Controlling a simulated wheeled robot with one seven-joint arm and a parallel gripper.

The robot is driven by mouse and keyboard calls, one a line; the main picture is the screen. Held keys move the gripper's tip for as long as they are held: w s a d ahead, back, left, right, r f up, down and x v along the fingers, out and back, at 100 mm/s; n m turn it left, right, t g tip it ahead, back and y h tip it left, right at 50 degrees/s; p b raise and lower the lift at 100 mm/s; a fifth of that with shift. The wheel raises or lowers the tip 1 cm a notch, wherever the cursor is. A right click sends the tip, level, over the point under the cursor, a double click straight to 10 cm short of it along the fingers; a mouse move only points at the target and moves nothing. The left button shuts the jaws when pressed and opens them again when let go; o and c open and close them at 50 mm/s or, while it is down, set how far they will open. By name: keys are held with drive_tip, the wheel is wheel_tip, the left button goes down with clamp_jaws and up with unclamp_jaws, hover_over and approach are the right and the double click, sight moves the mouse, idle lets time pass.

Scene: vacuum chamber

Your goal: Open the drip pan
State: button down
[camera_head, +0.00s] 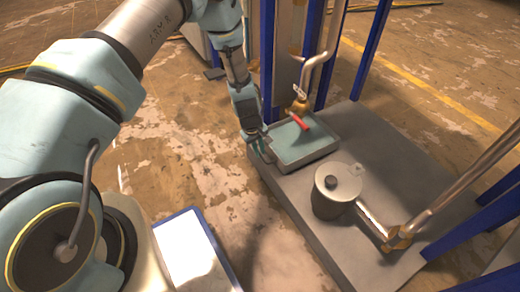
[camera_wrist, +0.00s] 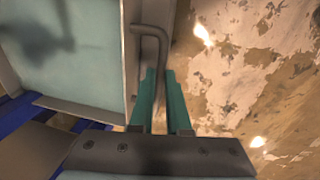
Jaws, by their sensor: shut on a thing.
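The drip pan (camera_head: 303,158) is a shallow, pale teal tray with a grey rim on the grey platform, under a pipe with a red-handled valve. It fills the upper left of the wrist view (camera_wrist: 75,60). Its handle (camera_wrist: 152,29) is a bent grey rod on the pan's side. My gripper (camera_head: 262,148) is at the pan's near left side. In the wrist view my gripper's teal fingers (camera_wrist: 161,76) are on either side of the handle's lower part, shut on it. The handle's end between the fingers is partly hidden.
A grey lidded canister (camera_head: 337,192) stands on the platform (camera_head: 385,150) to the right of the pan. The red valve handle (camera_head: 299,121) hangs over the pan. Blue posts (camera_head: 368,45) rise behind.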

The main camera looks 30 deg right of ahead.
drive_tip(key=a+p, duration=0.4)
drive_tip(key=a, duration=1.1)
drive_tip(key=shift+w+a+p, duration=0.3)
drive_tip(key=shift+w+a, duration=0.05)
drive_tip(key=c, duration=0.9)
unclamp_jaws()
drive_tip(key=r+p, duration=0.1)
drive_tip(key=r, duration=0.2)
drive_tip(key=a+r+p, duration=0.1)
drive_tip(key=r, duration=0.3)
drive_tip(key=a+r+p, duration=0.1)
drive_tip(key=r, duration=0.2)
drive_tip(key=shift+r, duration=0.3)
drive_tip(key=shift+w, duration=0.1)
